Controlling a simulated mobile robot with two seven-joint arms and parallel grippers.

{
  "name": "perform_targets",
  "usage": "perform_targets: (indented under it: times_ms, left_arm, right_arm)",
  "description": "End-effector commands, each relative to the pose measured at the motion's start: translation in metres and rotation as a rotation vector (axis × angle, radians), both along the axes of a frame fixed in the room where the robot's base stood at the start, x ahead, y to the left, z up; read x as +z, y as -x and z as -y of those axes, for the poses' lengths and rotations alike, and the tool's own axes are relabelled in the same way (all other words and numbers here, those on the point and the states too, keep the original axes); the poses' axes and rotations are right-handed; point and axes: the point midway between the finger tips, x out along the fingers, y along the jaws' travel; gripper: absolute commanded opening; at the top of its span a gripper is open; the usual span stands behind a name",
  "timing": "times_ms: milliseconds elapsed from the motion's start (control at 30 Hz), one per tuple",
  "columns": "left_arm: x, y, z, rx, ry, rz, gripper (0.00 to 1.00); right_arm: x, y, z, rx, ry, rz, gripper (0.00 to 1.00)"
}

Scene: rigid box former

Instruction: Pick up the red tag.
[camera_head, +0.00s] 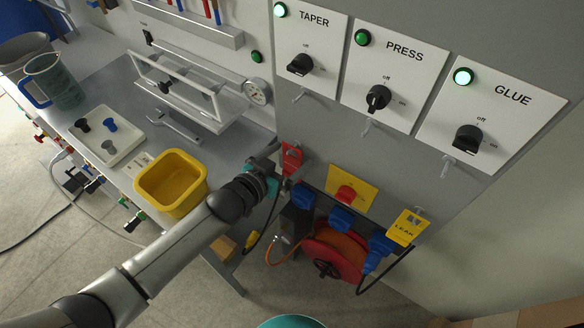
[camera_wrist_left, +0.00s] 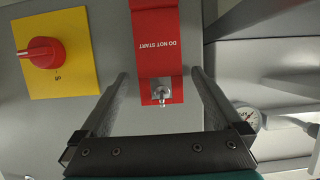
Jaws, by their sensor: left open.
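The red tag (camera_head: 291,158) hangs on the grey machine panel, just above and beyond my left gripper in the head view. In the left wrist view the red tag (camera_wrist_left: 157,45) reads "DO NOT START" upside down, with a metal hook or peg (camera_wrist_left: 161,92) at its lower part. My left gripper (camera_head: 282,172) is open. In the left wrist view its two fingers (camera_wrist_left: 160,88) stand on either side of the tag, with a gap on both sides. I cannot tell how far their tips are from the panel. My right gripper is not in view.
A yellow plate with a red knob (camera_head: 346,193) is right of the tag. Blue plugs (camera_head: 341,219), a yellow tag (camera_head: 408,228) and a red hose reel (camera_head: 333,255) are close by.

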Motion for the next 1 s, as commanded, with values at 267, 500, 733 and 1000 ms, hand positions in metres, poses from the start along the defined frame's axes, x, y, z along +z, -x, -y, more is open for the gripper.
perform_targets:
  times_ms: [267,500,733,1000]
  left_arm:
    - [0.0002,0.0002,-0.0004,0.0,0.0,0.0,0.84]
    - [0.0001,0.0003,-0.0006,0.001,0.0,0.0,0.57]
    - [0.0001,0.0003,-0.0006,0.001,-0.001,-0.001,0.31]
    - [0.0,0.0003,-0.0007,0.001,-0.001,-0.001,0.01]
  right_arm:
    - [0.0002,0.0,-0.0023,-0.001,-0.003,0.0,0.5]
    - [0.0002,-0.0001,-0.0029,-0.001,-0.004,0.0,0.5]
    - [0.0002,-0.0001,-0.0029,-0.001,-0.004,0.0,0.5]
    - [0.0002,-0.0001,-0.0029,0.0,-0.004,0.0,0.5]
